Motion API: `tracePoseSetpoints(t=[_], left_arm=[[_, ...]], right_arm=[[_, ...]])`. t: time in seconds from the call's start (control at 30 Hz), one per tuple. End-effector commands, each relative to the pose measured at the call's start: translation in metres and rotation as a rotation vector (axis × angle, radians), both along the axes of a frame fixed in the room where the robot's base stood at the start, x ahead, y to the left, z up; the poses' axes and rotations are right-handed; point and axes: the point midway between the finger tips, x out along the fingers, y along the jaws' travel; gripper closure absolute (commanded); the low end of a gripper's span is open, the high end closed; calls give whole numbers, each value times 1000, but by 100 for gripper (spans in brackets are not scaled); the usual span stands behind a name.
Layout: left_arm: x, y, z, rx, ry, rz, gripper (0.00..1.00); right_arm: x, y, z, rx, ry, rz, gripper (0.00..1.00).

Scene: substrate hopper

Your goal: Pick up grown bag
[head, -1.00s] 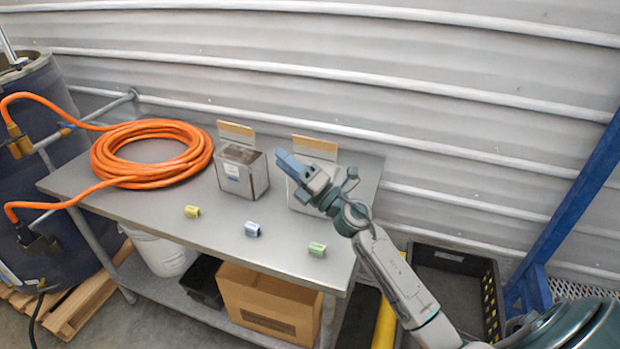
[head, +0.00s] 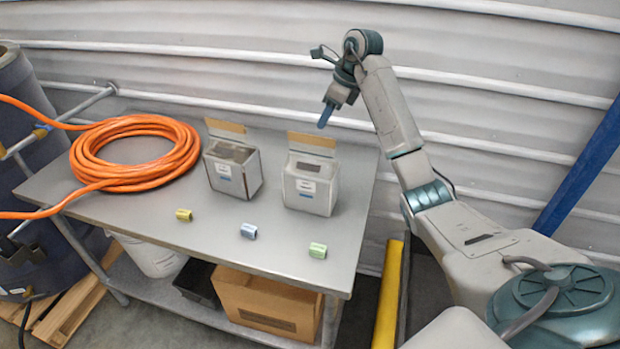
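Two grey, box-like bags with tan upright flaps stand on the metal table. The left bag (head: 224,178) has an open top with brownish contents and a white and blue label. The right bag (head: 309,192) has a dark patch near its top and a similar label. I cannot tell from looks which one is the grown bag. My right gripper (head: 325,116) hangs above and behind the right bag, pointing down, apart from it. Its blue fingers show nearly edge-on and nothing is seen held. My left gripper is out of view.
Yellow (head: 184,215), blue (head: 248,231) and green (head: 317,250) small clips lie along the front of the table (head: 150,220). A coiled orange hose (head: 135,150) fills its left end. A corrugated wall (head: 270,60) stands behind. A cardboard box (head: 265,300) sits on the lower shelf.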

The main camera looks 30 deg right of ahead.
Motion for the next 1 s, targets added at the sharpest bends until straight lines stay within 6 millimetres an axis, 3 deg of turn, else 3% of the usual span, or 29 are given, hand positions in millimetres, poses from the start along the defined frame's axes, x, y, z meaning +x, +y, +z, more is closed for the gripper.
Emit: tracePoseSetpoints(t=[0.4,0.67,0.87,1.0], left_arm=[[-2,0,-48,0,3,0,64],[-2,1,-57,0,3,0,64],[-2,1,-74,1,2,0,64],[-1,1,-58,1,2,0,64]], right_arm=[[13,12,-48,2,0,2,62],[16,16,-58,2,0,2,62],[20,25,-84,3,1,2,62],[25,28,-95,3,3,1,62]])
